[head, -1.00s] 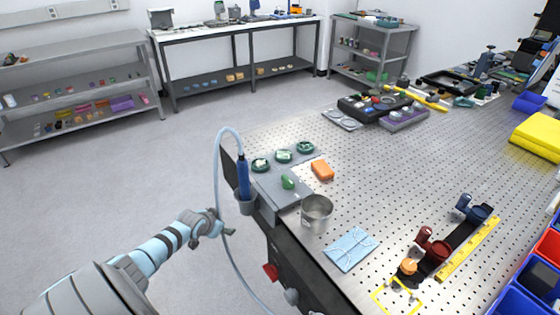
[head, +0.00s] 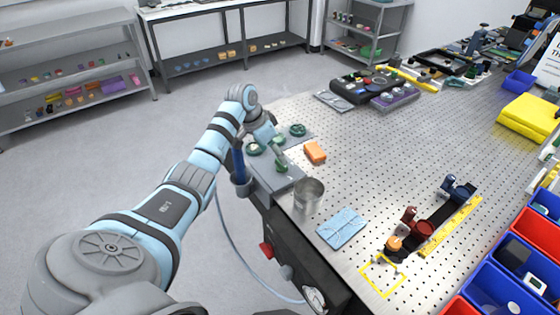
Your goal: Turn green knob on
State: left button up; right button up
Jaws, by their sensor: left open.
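The green knob (head: 281,168) sits upright on the top of a grey box (head: 262,172) at the table's left edge. My left gripper (head: 279,156) reaches in from the left, points down and is open. Its fingertips are right at the knob and cover part of it from behind. I cannot tell whether they touch it or stand on both sides of it. Which way the knob is turned is too small to tell. My right gripper is not in view.
Several round green-rimmed dishes (head: 298,130) lie behind the gripper. An orange block (head: 315,152), a metal cup (head: 308,196) and a blue cloth (head: 342,228) lie close by on the perforated table (head: 400,160). A blue cylinder in a holder (head: 241,182) is beside the box.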

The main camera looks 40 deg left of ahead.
aim_at(281, 166)
pick_arm(q)
jog(key=b+x, duration=0.1)
jog(key=x, duration=0.4)
jog(key=shift+w+f, duration=0.2)
jog(key=shift+f, duration=0.1)
jog(key=c, duration=1.1)
